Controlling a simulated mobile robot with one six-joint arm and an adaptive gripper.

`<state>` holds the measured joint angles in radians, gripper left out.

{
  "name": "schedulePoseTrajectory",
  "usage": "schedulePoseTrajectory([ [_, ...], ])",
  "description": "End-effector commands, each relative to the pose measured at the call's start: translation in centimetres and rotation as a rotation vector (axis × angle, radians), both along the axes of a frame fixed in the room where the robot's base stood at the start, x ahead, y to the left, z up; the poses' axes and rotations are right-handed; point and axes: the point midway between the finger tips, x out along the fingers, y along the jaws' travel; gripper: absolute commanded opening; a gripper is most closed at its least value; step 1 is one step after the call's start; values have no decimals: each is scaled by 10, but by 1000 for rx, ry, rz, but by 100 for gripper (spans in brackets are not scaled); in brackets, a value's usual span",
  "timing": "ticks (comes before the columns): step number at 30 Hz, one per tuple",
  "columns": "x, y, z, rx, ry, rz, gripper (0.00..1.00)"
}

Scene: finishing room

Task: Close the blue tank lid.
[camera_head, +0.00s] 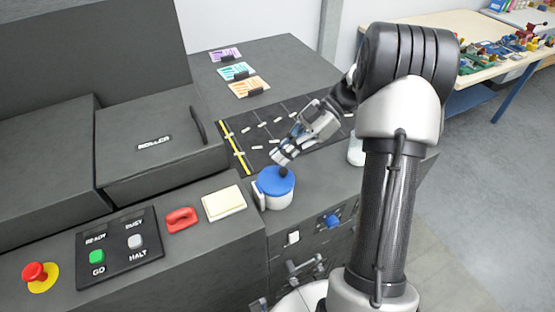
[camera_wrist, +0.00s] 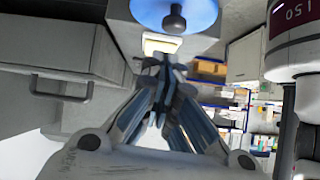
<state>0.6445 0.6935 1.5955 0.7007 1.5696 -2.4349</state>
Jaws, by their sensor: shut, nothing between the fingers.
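A pale yellow pad (camera_head: 223,202) and a red handle (camera_head: 181,219) lie left of the tank. A button panel (camera_head: 118,247) and a red stop button (camera_head: 36,272) are further left. A white container (camera_head: 356,152) stands to the right, partly behind my arm. A dark marked mat (camera_head: 262,133) lies behind.

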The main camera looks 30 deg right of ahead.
Motion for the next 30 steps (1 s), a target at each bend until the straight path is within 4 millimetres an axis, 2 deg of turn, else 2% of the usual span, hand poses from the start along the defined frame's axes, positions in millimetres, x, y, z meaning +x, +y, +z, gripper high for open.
schedulePoseTrajectory([
  [1,0,-2,-7,0,1,0,0],
  [12,-1,-10,-22,-3,2,0,0],
  [30,-1,-11,-26,-3,3,1,0],
])
